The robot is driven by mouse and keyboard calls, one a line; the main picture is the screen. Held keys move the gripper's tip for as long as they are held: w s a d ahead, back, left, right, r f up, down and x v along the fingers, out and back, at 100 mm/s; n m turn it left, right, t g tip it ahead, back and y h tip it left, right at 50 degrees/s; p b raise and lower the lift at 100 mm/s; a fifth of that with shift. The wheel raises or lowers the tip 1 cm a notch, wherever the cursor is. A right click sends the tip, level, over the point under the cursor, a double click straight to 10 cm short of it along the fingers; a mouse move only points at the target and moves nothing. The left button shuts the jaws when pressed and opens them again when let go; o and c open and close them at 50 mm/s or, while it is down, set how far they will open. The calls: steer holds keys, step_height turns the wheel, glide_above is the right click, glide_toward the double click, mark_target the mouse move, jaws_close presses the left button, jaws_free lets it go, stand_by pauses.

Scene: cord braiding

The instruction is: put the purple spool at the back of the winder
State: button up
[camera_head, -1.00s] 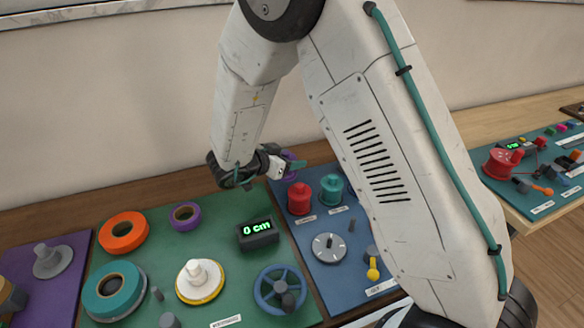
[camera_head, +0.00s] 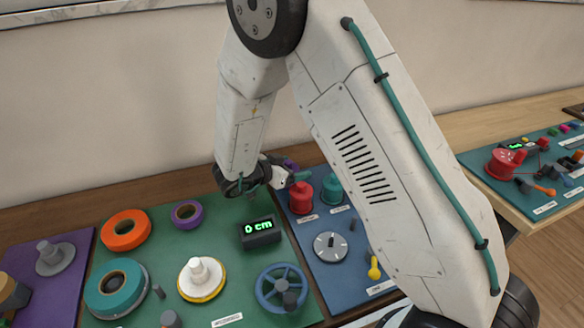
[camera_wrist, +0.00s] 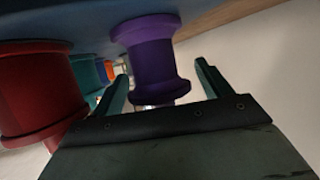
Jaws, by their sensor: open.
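The purple spool (camera_wrist: 150,62) stands upright on the blue board, between the two fingers of my gripper (camera_wrist: 163,80) in the wrist view. Its near flange reaches into the gap, and I cannot tell if a finger touches it. In the head view only a sliver of the spool (camera_head: 289,163) shows behind my gripper (camera_head: 293,180), which is open. The winder appears to be the green board's set: a white hub on a yellow-edged disc (camera_head: 201,280), a blue handwheel (camera_head: 282,289) and a display (camera_head: 259,230) reading 0 cm.
A red spool (camera_head: 301,197) and a teal spool (camera_head: 331,187) stand close by; the red spool (camera_wrist: 38,90) is beside my left finger in the wrist view. Orange (camera_head: 126,230), teal (camera_head: 116,287) and purple (camera_head: 187,214) rings lie on the green board. A wall rises behind.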

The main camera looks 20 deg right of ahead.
steer(key=shift+a+r, duration=0.2)
steer(key=shift+r, duration=0.05)
steer(key=v, duration=1.2)
steer(key=w+r+n+t+y, duration=0.4)
steer(key=w+r+t+y, duration=0.3)
steer(key=r+y, duration=0.4)
steer(key=s+a+r+n+g+y, duration=0.1)
steer(key=s+a+r+n+y, duration=0.1)
steer(key=s+r+n+y, duration=0.55)
steer(key=s+d+n+g+h, duration=0.1)
steer(key=s+d+g+h, duration=0.2)
steer(key=s, duration=1.2)
steer(key=s+d+n+g+h, duration=0.1)
steer(key=s+d+g+h, duration=0.2)
steer(key=s+d, duration=1)
steer(key=s+g, duration=0.2)
steer(key=g, duration=0.1)
steer(key=shift+s+g, duration=0.15)
steer(key=shift+g, duration=0.25)
